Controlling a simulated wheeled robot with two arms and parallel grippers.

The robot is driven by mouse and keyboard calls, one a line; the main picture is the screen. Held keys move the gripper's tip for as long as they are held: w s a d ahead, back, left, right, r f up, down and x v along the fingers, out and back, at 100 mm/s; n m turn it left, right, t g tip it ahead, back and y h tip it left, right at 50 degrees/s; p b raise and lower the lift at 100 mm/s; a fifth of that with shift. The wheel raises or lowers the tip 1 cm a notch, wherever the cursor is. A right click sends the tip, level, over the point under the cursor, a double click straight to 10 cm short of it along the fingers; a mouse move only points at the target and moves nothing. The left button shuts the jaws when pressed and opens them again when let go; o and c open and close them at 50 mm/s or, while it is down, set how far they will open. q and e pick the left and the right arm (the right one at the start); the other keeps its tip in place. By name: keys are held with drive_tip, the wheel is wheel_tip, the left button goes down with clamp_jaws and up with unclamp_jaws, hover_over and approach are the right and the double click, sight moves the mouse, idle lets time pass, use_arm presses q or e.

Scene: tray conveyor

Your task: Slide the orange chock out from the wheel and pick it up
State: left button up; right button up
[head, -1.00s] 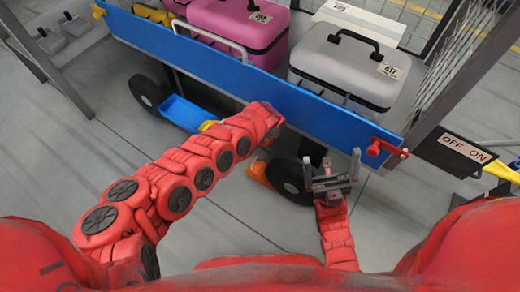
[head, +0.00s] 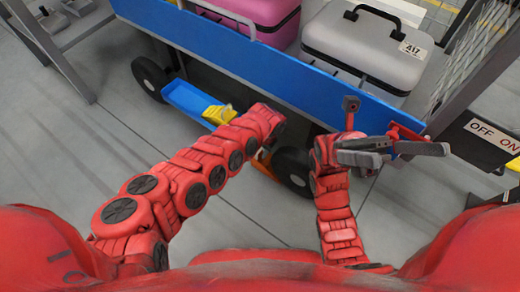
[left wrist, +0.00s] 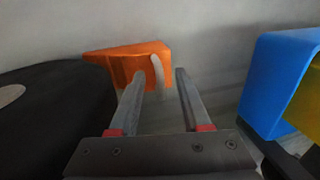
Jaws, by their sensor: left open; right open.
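The orange chock (left wrist: 125,65) lies on the floor ahead of my left gripper (left wrist: 163,75) in the left wrist view, with a pale curved strip on its face. The gripper is open; its fingers point at the chock, and I cannot tell whether they touch it. The black wheel (left wrist: 50,115) is just left of the chock. In the head view, a sliver of the chock (head: 263,164) shows beside the wheel (head: 293,168); my left arm hides the rest and the left fingers. My right gripper (head: 430,148) is open and empty, pointing right near the cart's corner.
The cart's blue side board (head: 270,62) runs above the wheels. A blue holder (head: 185,100) with a yellow piece (head: 218,114) hangs by the cart; the holder also shows in the left wrist view (left wrist: 275,85). A red lever (head: 405,132) and an OFF/ON box (head: 485,140) are at right.

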use_arm(q)
drive_tip(key=shift+w+a+f+b, duration=0.15)
drive_tip(key=shift+f+b, duration=0.3)
drive_tip(key=shift+f, duration=0.3)
use_arm(e)
drive_tip(key=shift+s+d+r+n+t+h, duration=0.25)
drive_tip(key=shift+s+d+n+t+h, duration=0.25)
drive_tip(key=shift+s+n+t+h, duration=0.25)
drive_tip(key=shift+s+d+r+n+t+h, duration=0.3)
drive_tip(key=shift+s+d+n+t+h, duration=0.2)
drive_tip(key=shift+s+t+h, duration=0.3)
drive_tip(key=shift+s+d+r+n+t+h, duration=0.25)
drive_tip(key=shift+s+d+n+t+h, duration=0.2)
drive_tip(key=shift+s+n+t+h, duration=0.3)
drive_tip(key=shift+w, duration=0.1)
use_arm(q)
clamp_jaws()
